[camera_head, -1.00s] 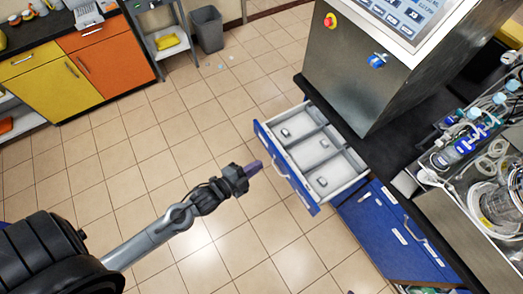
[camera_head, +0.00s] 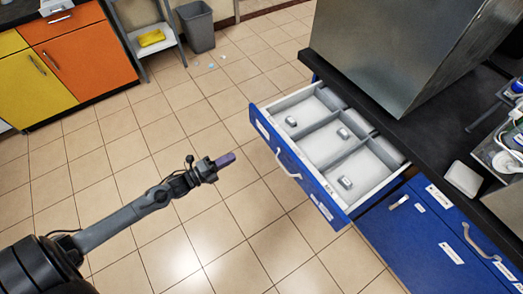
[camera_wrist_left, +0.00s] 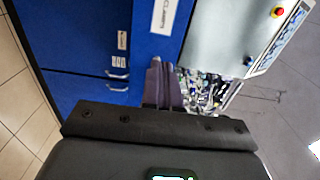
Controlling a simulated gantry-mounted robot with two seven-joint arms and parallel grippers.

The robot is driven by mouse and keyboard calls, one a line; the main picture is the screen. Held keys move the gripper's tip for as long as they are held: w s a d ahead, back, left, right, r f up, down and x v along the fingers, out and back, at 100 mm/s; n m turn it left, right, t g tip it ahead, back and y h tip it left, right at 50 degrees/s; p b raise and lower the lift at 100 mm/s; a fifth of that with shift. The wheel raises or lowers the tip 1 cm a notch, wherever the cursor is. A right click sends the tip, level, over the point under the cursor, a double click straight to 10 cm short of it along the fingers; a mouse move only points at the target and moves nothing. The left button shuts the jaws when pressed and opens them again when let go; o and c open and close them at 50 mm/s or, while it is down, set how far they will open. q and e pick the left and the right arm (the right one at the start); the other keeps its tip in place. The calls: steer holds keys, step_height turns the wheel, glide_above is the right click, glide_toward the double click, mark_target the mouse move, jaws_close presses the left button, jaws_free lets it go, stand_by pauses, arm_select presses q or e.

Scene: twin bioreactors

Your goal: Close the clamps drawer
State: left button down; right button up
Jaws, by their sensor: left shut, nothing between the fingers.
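The blue-fronted drawer (camera_head: 290,163) stands pulled out from under the black bench in the head view. It has white compartments holding several small pale pieces, and a pale curved handle on its front. My left gripper (camera_head: 226,159) is shut and empty, in the air to the left of the drawer front and apart from it. The shut fingers (camera_wrist_left: 163,85) also show in the left wrist view, in front of blue fronts; a label there reads "Clamps" (camera_wrist_left: 166,16). My right gripper is not in view.
The black bench top (camera_head: 440,130) carries a large metal housing (camera_head: 390,50). A closed blue cabinet (camera_head: 440,235) is right of the drawer. Yellow and orange cabinets (camera_head: 85,60) and a grey bin (camera_head: 196,27) stand at the back left. Tiled floor is clear around my left arm.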

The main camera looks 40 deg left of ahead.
mark_target(269, 138)
arm_select(q)
steer(key=b+x, duration=0.1)
steer(key=x, duration=0.3)
steer(key=b+x, duration=0.1)
steer(key=x, duration=0.3)
steer(key=f+b+x, duration=0.1)
steer(key=x, duration=0.4)
steer(key=shift+b, duration=0.35)
steer(key=shift+w+d+r, duration=0.1)
steer(key=shift+w+d, duration=0.15)
steer(key=shift+w, duration=0.4)
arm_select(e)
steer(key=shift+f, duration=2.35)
arm_select(q)
steer(key=shift+w, duration=0.1)
